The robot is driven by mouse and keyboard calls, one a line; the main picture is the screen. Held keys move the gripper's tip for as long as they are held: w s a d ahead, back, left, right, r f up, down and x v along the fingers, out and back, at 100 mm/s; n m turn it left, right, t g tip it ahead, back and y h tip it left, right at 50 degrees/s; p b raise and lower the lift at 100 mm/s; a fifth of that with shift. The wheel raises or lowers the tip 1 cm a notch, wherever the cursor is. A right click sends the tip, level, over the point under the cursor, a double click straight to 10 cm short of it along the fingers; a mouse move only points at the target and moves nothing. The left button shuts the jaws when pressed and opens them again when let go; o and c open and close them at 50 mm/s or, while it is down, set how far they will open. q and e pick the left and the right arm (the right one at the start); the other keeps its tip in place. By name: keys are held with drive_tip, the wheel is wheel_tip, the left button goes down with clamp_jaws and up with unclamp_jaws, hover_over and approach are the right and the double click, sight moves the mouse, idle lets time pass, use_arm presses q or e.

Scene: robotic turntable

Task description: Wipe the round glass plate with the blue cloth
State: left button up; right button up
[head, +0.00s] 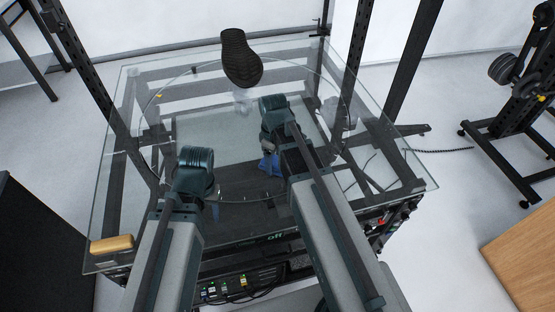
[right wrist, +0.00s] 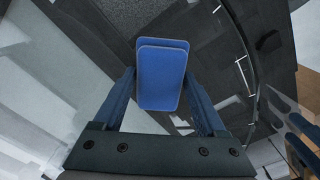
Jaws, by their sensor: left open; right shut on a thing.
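The round glass plate (head: 190,140) lies on the square glass table top, its thin circular edge faintly visible. The blue cloth (head: 270,165) is over the front-right part of the plate, partly hidden by my right arm. My right gripper (head: 268,150) is shut on the cloth. In the right wrist view the blue cloth (right wrist: 162,75) shows as two overlapping flat layers between the two fingers. I cannot tell whether it touches the glass. My left gripper (head: 196,172) is open over the plate's front left, its fingers mostly hidden by its wrist.
A dark shoe-sole shape (head: 241,58) is at the back edge of the plate. A tan block (head: 112,244) sits on the table top's front-left corner. Dark frame posts (head: 356,60) rise around the table. The left and middle of the plate look clear.

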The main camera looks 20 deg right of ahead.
sight(243, 173)
drive_tip(key=shift+w+a, duration=0.1)
drive_tip(key=shift+a, duration=1.3)
drive_tip(key=shift+a, duration=0.1)
use_arm(q)
drive_tip(key=shift+f, duration=0.1)
use_arm(e)
drive_tip(key=shift+a+f, duration=0.1)
drive_tip(key=shift+a, duration=1.7)
drive_tip(key=shift+w+a, duration=0.15)
drive_tip(key=shift+a, duration=1.75)
drive_tip(key=shift+w, duration=0.15)
drive_tip(key=shift+d, duration=0.1)
